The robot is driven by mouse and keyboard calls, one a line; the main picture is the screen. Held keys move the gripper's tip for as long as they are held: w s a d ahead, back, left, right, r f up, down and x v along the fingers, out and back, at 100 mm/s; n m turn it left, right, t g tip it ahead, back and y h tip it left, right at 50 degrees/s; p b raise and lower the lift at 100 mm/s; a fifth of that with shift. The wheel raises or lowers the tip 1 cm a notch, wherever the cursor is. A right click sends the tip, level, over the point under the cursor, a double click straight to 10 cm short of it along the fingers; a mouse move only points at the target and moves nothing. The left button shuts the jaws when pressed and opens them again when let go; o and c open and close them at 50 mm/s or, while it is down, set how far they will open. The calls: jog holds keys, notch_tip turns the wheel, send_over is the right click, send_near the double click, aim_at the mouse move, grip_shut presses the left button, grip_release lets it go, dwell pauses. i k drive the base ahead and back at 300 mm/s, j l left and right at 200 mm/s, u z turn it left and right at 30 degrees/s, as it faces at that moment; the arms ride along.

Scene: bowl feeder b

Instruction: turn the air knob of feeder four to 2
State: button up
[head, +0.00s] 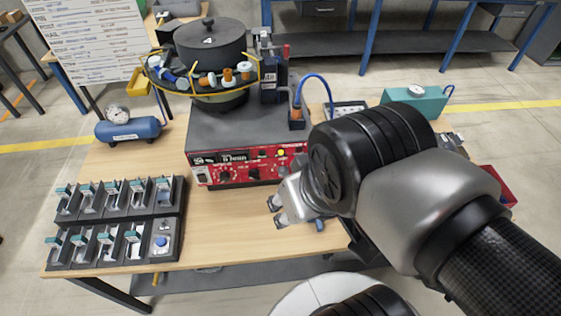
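The feeder's bowl (210,50) is black, with a lid marked 4, and stands on a dark base box (245,128) on the table. The red control panel (245,166) on the box's front carries a black knob (225,175) at left and another dark knob (253,173) near its middle. The labels are too small to tell which is the air knob or where it points. My gripper (278,212) is in front of and below the panel's right part, apart from it. Its two dark fingertips are spread with nothing visible between them. My wrist hides the table to the right.
Two rows of black holders (118,218) with small parts fill the table's left front. A blue air tank (130,131) with a gauge stands behind them. A teal box (415,100) is at right. A strip of wooden table (225,225) in front of the panel is clear.

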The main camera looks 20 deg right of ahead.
aim_at(283, 171)
jog(key=z, duration=0.35)
jog(key=l+u, duration=0.15)
jog(key=l, duration=0.35)
jog(key=k+l+u, duration=0.15)
jog(key=l, duration=0.35)
jog(key=l+u, duration=0.2)
jog(key=l, duration=0.3)
jog(key=k, duration=0.05)
